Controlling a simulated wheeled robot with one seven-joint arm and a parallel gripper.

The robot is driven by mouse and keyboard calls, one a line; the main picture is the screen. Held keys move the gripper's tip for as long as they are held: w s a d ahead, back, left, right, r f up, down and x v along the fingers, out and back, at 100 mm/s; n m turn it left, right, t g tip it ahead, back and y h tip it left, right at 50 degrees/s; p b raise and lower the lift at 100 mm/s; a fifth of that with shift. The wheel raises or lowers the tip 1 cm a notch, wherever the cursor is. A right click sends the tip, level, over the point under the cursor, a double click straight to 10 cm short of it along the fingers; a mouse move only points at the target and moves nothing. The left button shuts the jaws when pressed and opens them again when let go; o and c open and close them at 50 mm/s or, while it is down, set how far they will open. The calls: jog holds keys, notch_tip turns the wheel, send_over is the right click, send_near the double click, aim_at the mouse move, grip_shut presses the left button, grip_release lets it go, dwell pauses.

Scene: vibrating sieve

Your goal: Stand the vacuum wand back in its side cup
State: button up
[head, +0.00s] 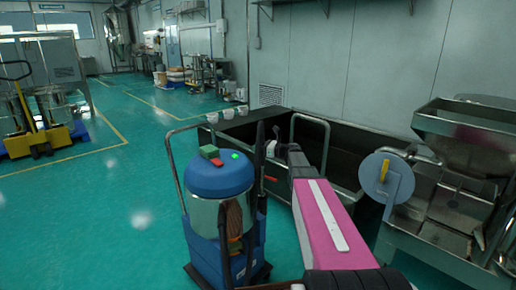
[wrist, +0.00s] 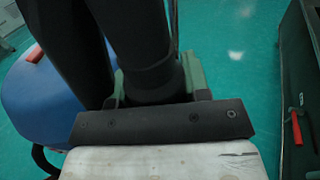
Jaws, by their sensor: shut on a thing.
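The blue vacuum (head: 220,178) stands upright on the floor, with a steel drum and a hose at its side. My gripper (head: 270,149) is beside the vacuum's right side, at the end of my arm. In the wrist view my gripper (wrist: 157,88) is shut on the black vacuum wand (wrist: 140,40), with green pads at both sides of it. The wand (head: 260,140) looks roughly upright in the head view. A second dark tube (wrist: 75,40) runs beside it, above the blue vacuum lid (wrist: 38,92). I cannot make out the side cup or the wand's lower end.
A long dark trough (head: 350,150) stands behind and right of the vacuum; a red handle (wrist: 296,128) shows on its side. Steel sieve machinery (head: 455,180) is at the right. A yellow pallet truck (head: 35,135) stands far left. Green floor is free at the left.

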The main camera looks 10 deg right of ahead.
jog(key=shift+f, duration=1.05)
dwell(1.7)
jog(key=o, duration=1)
jog(key=shift+d, duration=0.1)
jog(key=v, duration=1)
jog(key=shift+s+d, duration=0.2)
jog(key=shift+d, duration=0.05)
